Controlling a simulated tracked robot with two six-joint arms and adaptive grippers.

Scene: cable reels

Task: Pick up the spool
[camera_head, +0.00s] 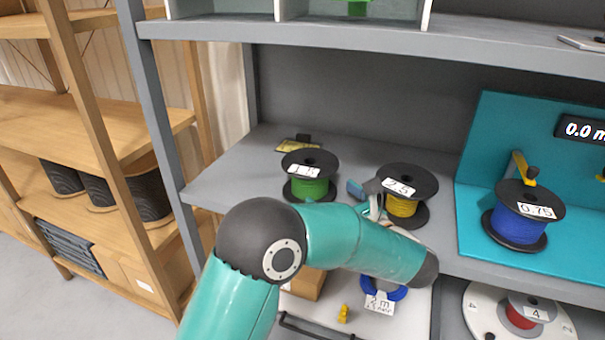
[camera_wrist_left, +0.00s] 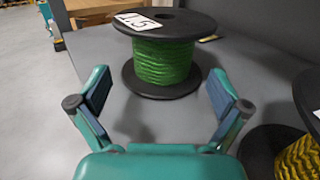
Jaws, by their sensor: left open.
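A spool of green cable (camera_head: 310,188) with black flanges and a label stands upright on the grey shelf. It fills the upper middle of the left wrist view (camera_wrist_left: 165,62). A spool of yellow cable (camera_head: 403,206) stands to its right, partly behind my left arm. A spool of blue cable (camera_head: 517,226), labelled 0.75, stands on the teal stand at the right. My left gripper (camera_wrist_left: 160,90) is open and empty, its two fingers spread before the green spool without visible contact. In the head view it (camera_head: 360,193) is mostly hidden by my arm. My right gripper is not seen.
The teal stand (camera_head: 480,175) carries a 0.0 m display (camera_head: 583,130). Below are a coil of blue cable (camera_head: 383,290), a small yellow piece (camera_head: 343,313) and a white disc with a red spool (camera_head: 521,315). A grey post (camera_head: 165,120) bounds the shelf's left; an upper shelf lies above.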

